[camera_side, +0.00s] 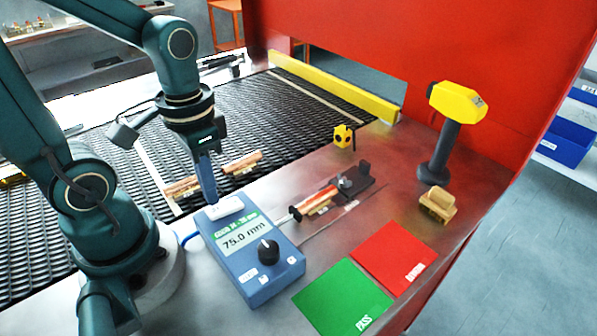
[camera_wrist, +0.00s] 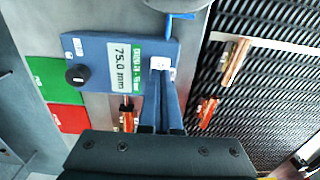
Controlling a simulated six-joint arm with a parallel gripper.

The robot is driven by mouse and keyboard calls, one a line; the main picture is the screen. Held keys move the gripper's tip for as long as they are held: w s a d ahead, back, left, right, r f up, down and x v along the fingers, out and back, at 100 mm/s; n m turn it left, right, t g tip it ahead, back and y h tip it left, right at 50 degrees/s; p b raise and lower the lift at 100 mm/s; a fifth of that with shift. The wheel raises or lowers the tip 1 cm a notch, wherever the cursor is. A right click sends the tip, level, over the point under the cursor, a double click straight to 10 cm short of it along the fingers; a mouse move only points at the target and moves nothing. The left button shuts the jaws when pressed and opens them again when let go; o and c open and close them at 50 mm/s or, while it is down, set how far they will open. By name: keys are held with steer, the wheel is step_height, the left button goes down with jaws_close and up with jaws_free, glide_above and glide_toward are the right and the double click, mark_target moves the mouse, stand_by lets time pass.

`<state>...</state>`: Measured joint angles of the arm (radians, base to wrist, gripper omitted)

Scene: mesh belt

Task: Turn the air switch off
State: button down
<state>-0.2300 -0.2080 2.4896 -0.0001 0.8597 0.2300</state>
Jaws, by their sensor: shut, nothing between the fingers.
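A blue control box (camera_side: 252,255) stands on the metal table, with a screen reading "75.0 mm", a black knob and small labels. A pale switch (camera_side: 226,207) sits at its far end and also shows in the wrist view (camera_wrist: 160,62). It looks like the air switch, but I cannot read its label or tell its position. My gripper (camera_side: 210,199) is shut and empty, pointing down at this switch. In the wrist view its fingertips (camera_wrist: 161,76) are right at the switch and partly cover it. I cannot tell whether they touch it.
A gauge fixture (camera_side: 355,186) with a copper-coloured piece lies right of the box. Green (camera_side: 340,300) and red (camera_side: 395,255) mats lie in front. The mesh belt (camera_side: 290,110) runs behind.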

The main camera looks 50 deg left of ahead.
mark_target(214, 210)
step_height(214, 210, up, 7)
steer(key=shift+f, duration=0.2)
stand_by(0.5)
steer(key=d+t, duration=0.1)
steer(key=t, duration=0.1)
steer(key=w+d+t, duration=0.1)
steer(key=d+r+t, duration=0.1)
steer(key=t, duration=0.1)
steer(key=shift+w+d+r+t, duration=0.1)
steer(key=shift+w+d+t, duration=0.1)
steer(key=shift+t, duration=0.1)
steer(key=shift+a, duration=0.1)
